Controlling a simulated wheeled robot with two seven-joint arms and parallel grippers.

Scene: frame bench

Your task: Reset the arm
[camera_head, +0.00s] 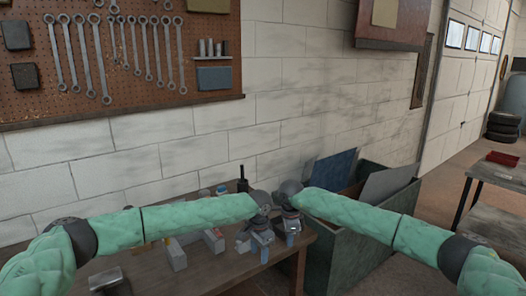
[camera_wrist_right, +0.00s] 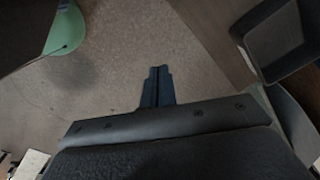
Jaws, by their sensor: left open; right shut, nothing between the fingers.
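My two arms, in green quilted sleeves, reach in from both sides of the head view, and their wrists come close together near the middle. My left gripper (camera_head: 264,255) hangs fingers down by the right end of the wooden bench; its finger gap is too small to make out. My right gripper (camera_head: 290,240) hangs just right of it, by the bench's end. In the right wrist view, my right gripper (camera_wrist_right: 158,72) shows its dark blue fingers together with nothing between them, above the bare floor.
The wooden bench (camera_head: 215,268) carries several small grey and white blocks and a dark upright thing (camera_head: 243,180). A large green crate (camera_head: 345,250) with panels standing in it is right of the bench. A tool pegboard (camera_head: 130,50) hangs on the wall. Another table (camera_head: 497,170) stands far right.

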